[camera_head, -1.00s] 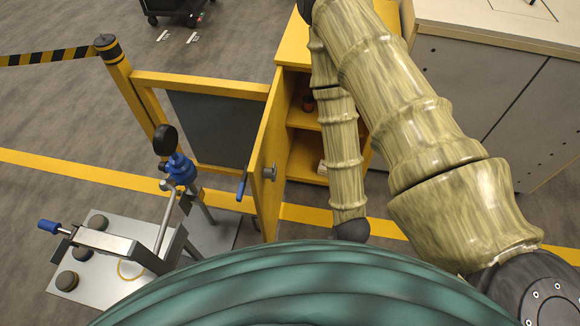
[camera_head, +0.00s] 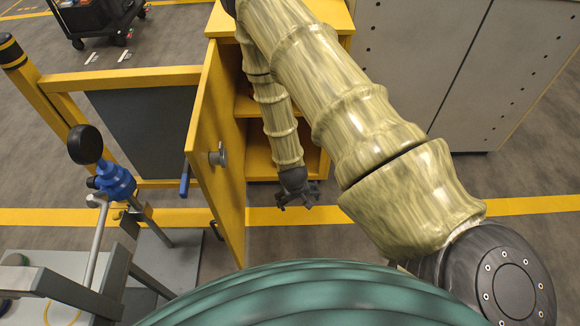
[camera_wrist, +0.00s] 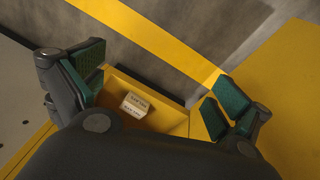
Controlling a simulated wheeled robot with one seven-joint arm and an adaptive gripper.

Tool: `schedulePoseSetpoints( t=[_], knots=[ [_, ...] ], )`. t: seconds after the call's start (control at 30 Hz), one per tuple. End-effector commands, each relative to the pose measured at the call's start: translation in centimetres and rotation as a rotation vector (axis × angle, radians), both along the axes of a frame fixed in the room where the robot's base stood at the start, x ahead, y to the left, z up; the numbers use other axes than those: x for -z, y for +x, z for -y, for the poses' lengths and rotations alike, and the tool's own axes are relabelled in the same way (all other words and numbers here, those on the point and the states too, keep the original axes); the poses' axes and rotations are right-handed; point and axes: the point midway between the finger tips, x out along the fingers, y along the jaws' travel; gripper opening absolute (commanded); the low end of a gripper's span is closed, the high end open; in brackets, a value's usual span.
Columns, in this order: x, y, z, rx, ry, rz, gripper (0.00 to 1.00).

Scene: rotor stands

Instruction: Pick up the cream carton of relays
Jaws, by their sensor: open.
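The cream carton of relays (camera_wrist: 134,105) shows in the wrist view as a small pale box with dark lettering. It lies inside the yellow cabinet (camera_wrist: 172,118), between my gripper's fingers as pictured but beyond them. My gripper (camera_wrist: 150,92) is open and empty, with green pads on its fingers. In the head view my gripper (camera_head: 303,197) hangs in front of the cabinet's lower compartment. The carton cannot be made out in the head view.
The yellow cabinet door (camera_head: 212,150) stands open just left of my arm. A yellow-framed barrier (camera_head: 140,125) and a metal stand with a blue clamp (camera_head: 117,183) are farther left. A grey cabinet (camera_head: 415,65) stands at the right. Floor before the opening is clear.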

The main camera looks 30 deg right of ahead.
Motion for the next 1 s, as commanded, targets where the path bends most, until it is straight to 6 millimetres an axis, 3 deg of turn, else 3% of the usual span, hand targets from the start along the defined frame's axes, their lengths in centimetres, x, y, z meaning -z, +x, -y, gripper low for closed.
schedulePoseSetpoints(
  t=[0.03,0.4,0.73,1.0],
  knots=[
    [2.1,1.6,0.8,0.018,-0.006,0.015,1.00],
    [7.4,11.8,6.0,0.148,-0.022,0.099,1.00],
    [10.2,20.6,10.3,0.255,-0.004,0.186,1.00],
    [10.7,26.0,12.8,0.316,0.023,0.245,1.00]
  ],
)
